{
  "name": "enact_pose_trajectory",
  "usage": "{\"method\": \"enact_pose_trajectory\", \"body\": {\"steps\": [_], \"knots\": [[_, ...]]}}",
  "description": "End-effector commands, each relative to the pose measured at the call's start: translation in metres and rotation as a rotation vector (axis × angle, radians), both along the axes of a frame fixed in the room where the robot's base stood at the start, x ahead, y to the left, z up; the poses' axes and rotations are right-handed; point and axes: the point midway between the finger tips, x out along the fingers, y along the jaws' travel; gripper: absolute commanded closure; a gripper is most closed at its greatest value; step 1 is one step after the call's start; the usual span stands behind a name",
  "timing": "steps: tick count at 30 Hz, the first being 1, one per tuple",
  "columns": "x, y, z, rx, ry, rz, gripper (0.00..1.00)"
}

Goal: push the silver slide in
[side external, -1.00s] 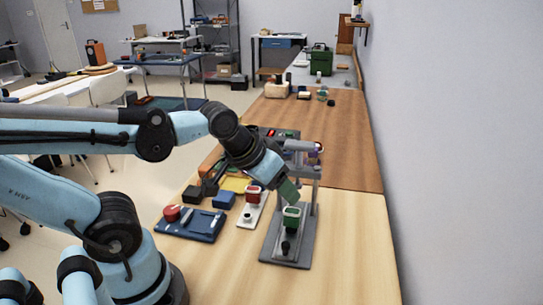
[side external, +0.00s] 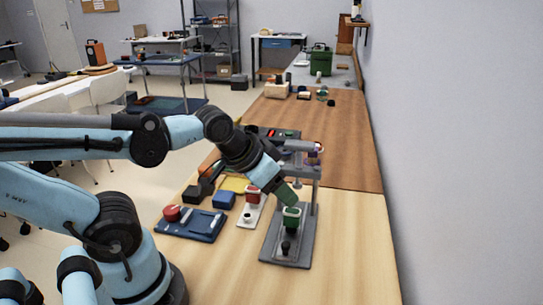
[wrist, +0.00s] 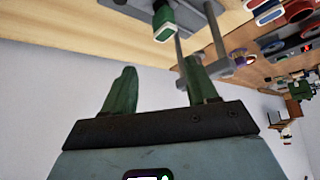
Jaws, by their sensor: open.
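My gripper (side external: 287,194) is above the grey stand (side external: 298,248), close to a green-topped part (side external: 291,217) on it. In the wrist view my gripper (wrist: 160,76) has its two green fingers apart with nothing between them. The green-topped part (wrist: 165,27) lies beyond the fingertips there, apart from them. A small silver-grey piece (side external: 187,215) lies on the blue board (side external: 205,232) beside a red knob (side external: 172,212). I cannot tell whether this piece or a part of the grey stand is the silver slide.
A white base with a red-topped part (side external: 252,196) stands left of the grey stand. Blue (side external: 223,200) and black blocks are nearby. The stand's upright post and top arm (side external: 300,146) rise close to my gripper. The front right of the table (side external: 350,250) is clear.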

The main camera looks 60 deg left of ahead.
Motion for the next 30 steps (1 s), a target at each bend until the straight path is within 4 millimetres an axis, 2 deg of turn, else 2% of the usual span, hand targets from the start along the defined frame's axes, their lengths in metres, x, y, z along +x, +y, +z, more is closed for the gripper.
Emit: {"method": "enact_pose_trajectory", "body": {"steps": [4, 6, 11, 14, 24, 30], "knots": [[0.0, 0.0, 0.0, 0.0, 0.0, 0.0, 0.44], [0.0, 0.0, 0.0, 0.004, 0.003, -0.006, 0.53], [0.001, -0.004, 0.002, 0.078, 0.061, -0.131, 0.53], [0.001, -0.01, 0.004, 0.174, 0.14, -0.314, 0.53], [-0.001, -0.031, 0.013, 0.436, 0.407, -1.115, 0.53], [-0.003, -0.038, 0.017, 0.479, 0.474, -1.431, 0.53]]}}
